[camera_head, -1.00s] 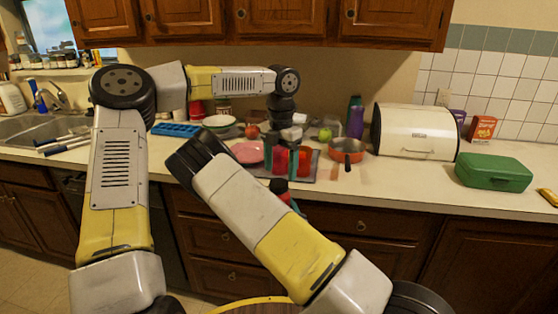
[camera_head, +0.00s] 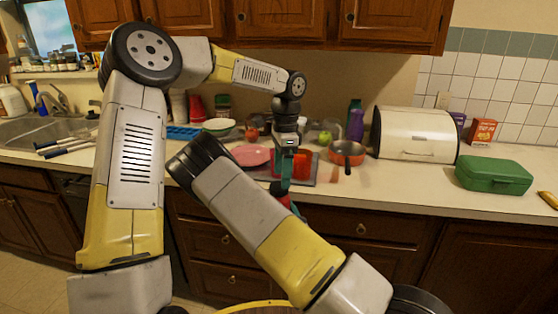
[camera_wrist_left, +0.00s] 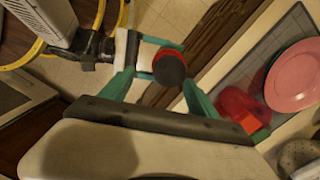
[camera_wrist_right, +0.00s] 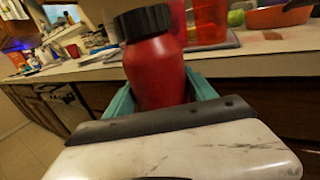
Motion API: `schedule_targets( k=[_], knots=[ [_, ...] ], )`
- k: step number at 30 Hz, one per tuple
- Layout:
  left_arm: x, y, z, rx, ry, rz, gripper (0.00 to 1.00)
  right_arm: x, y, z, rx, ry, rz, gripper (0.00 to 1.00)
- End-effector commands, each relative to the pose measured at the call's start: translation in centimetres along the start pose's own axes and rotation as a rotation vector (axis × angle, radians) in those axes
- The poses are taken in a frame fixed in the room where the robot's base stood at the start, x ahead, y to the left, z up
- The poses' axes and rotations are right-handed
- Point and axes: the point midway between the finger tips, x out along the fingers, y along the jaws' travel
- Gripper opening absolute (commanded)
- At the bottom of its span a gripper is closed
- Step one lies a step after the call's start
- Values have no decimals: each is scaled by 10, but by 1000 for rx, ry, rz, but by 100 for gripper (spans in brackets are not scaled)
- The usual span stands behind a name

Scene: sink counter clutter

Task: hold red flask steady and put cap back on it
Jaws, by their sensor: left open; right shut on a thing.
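The red flask (camera_wrist_right: 158,75) stands roughly upright in my right gripper (camera_wrist_right: 160,92), whose teal fingers are shut around its body. A black ribbed cap (camera_wrist_right: 145,22) sits on its top; I cannot tell how tightly. In the head view the flask (camera_head: 284,198) is in front of the counter edge, mostly behind my right arm. My left gripper (camera_head: 286,168) is open and points down just above the flask. In the left wrist view the dark cap (camera_wrist_left: 169,67) shows from above, between and beyond the open fingers of my left gripper (camera_wrist_left: 158,80).
Behind the grippers, a grey mat (camera_wrist_left: 283,60) holds red cups (camera_wrist_left: 235,105) and a pink plate (camera_wrist_left: 293,76). An orange pan (camera_head: 347,150), a white bread box (camera_head: 415,132) and a green case (camera_head: 494,174) stand to the right. The counter front between pan and case is clear.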

Motion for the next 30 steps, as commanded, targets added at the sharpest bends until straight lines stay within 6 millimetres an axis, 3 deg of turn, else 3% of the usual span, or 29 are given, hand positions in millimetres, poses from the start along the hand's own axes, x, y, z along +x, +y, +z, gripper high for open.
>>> schedule_targets(
  k=[9, 15, 21, 30],
  knots=[
    [-16, -5, 3, -819, 34, -11, 70, 0, 0, 1, 0, -2, 0, 0],
    [-26, -10, 6, -1258, 67, -4, 70, 0, 0, 1, 0, -2, 0, 0],
    [-31, -12, 8, -1497, 86, 7, 70, 0, 0, 1, 0, -2, 0, 0],
    [-32, -12, 8, -1550, 90, 10, 70, 0, 0, 1, 0, -2, 0, 0]
  ],
)
